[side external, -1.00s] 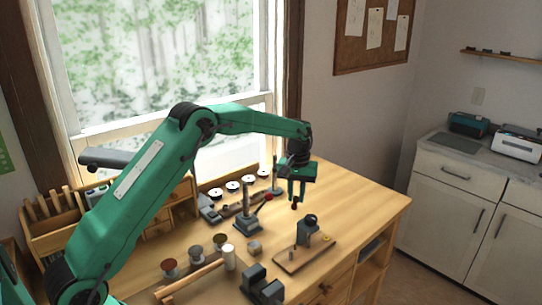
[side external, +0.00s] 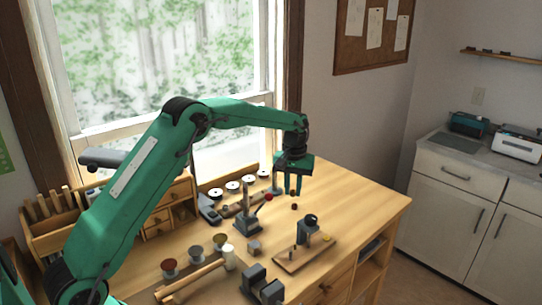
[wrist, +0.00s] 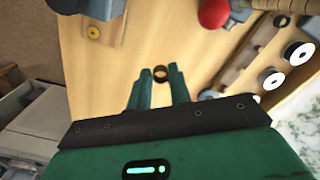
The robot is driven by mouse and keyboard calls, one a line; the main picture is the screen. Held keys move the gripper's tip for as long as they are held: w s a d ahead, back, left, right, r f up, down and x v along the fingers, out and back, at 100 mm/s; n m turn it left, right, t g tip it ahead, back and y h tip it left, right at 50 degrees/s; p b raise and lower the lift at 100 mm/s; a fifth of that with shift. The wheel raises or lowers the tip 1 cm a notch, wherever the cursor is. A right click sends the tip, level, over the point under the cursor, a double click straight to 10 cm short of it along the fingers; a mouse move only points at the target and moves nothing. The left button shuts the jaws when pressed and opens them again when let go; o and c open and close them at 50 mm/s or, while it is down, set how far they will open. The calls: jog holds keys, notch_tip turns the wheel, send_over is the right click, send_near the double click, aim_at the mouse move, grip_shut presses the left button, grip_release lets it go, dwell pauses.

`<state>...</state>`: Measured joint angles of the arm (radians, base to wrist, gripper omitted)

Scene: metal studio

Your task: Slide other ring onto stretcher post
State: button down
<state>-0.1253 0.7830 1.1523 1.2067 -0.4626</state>
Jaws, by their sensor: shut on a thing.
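A small dark ring (wrist: 160,74) shows between the tips of my gripper (wrist: 160,72) in the wrist view. My gripper (side external: 296,190) is shut on it, and the fingers point down above the table in the side view. A small dark round piece (side external: 294,207) shows just below the fingertips; I cannot tell whether it is the same ring. The grey stretcher (side external: 247,225) stands to the left of my gripper, with a red-knobbed lever (side external: 268,197). Its red knob (wrist: 214,12) shows at the top of the wrist view. The ring and post details are too small to tell.
A wooden board with a dark upright tool (side external: 305,232) lies to the front right. White discs (side external: 232,186) line the back by the window. A small grey block (side external: 254,247) and several spools (side external: 196,251) stand at the front. The right part of the table is clear.

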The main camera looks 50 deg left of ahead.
notch_tip(320, 180, up, 11)
send_over(245, 183)
jog(key=w, duration=0.1)
jog(key=shift+s+r, duration=0.4)
jog(key=shift+s, duration=0.15)
jog(key=shift+f, duration=0.15)
jog(key=shift+f, duration=2.25)
jog(key=shift+f, duration=1.65)
jog(key=c, duration=1.2)
grip_release()
